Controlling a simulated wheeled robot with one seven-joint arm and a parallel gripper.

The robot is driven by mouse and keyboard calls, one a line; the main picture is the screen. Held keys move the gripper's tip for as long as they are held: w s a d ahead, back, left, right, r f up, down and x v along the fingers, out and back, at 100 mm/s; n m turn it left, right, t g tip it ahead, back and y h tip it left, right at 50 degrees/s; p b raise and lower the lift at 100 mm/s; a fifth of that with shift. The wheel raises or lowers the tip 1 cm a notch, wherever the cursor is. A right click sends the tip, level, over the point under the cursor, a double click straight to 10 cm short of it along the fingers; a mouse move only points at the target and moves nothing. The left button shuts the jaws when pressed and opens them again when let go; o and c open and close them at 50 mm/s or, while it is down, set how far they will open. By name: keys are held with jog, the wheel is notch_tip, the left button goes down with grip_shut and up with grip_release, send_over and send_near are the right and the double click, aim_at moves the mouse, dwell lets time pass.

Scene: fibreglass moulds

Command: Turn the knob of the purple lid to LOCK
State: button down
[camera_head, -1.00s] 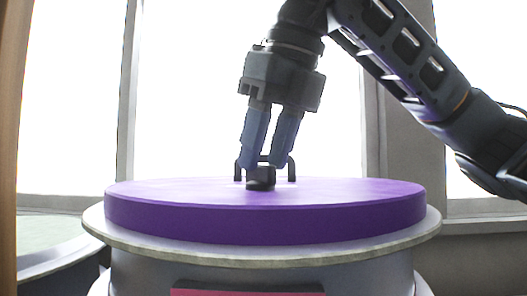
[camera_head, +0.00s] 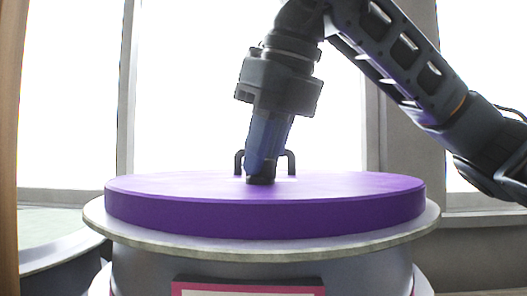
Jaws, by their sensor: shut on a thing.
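The purple lid (camera_head: 340,210) lies flat on top of a grey round drum (camera_head: 140,262). A small black knob (camera_head: 261,180) stands near the middle of the lid's top. My gripper (camera_head: 262,172) points down from above and is shut on the knob. Its blue fingers line up one behind the other from this view, so the far finger is mostly hidden. A dark handle (camera_head: 290,157) arches up from the lid just behind the knob and is partly covered by the fingers. No LOCK marking is readable from here.
The drum's pale rim (camera_head: 280,255) sticks out around the lid. A pink-edged label (camera_head: 250,287) is on the drum's front. Another round rim (camera_head: 55,252) stands at the lower left. Bright windows are behind, and the lid's left and right sides are clear.

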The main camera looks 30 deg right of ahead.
jog(key=shift+f+m+b, duration=0.25)
jog(key=shift+m+b, duration=0.05)
jog(key=shift+b, duration=0.45)
jog(key=shift+r+m+h+b, duration=0.1)
jog(key=shift+m+h+b, duration=0.2)
jog(key=c, duration=1.1)
grip_release()
jog(key=shift+r, duration=0.15)
jog(key=shift+b+v, duration=0.6)
jog(key=shift+v, duration=3.2)
